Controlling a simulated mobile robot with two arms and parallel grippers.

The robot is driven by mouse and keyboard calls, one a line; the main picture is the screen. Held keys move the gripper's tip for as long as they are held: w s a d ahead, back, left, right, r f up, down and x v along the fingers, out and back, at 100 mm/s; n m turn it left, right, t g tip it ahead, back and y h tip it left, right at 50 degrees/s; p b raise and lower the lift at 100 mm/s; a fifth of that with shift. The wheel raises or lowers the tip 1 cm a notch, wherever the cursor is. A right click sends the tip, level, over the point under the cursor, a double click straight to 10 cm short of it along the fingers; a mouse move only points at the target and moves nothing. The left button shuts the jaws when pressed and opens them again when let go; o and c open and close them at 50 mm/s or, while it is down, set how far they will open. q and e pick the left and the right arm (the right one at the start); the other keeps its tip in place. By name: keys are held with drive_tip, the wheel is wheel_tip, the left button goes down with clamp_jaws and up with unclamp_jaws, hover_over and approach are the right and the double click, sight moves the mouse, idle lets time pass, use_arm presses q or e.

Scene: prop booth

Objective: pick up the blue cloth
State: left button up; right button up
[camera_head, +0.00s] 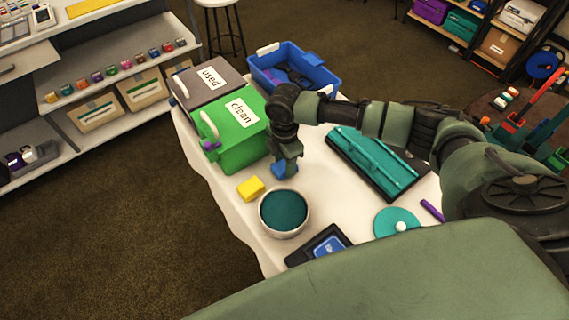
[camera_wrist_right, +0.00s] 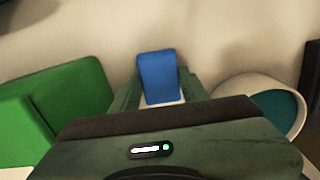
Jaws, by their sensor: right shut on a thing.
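The blue cloth (camera_head: 279,170) is a small blue block-like piece at the tips of my right gripper (camera_head: 286,165). In the right wrist view the cloth (camera_wrist_right: 157,76) sits between the two fingers of my right gripper (camera_wrist_right: 158,95), which is shut on it. The head view shows the gripper pointing down over the white table, between the green box and the bowl. I cannot tell whether the cloth touches the table. My left gripper is not in view.
A green box labelled "clean" (camera_head: 231,143) and a grey box labelled "used" (camera_head: 196,88) stand left. A yellow block (camera_head: 250,188) and a bowl (camera_head: 266,222) are in front.

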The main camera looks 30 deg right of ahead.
sight(284, 165)
wheel_tip(284, 165, up, 20)
drive_tip(key=shift+f+b, duration=0.15)
drive_tip(key=shift+b, duration=0.3)
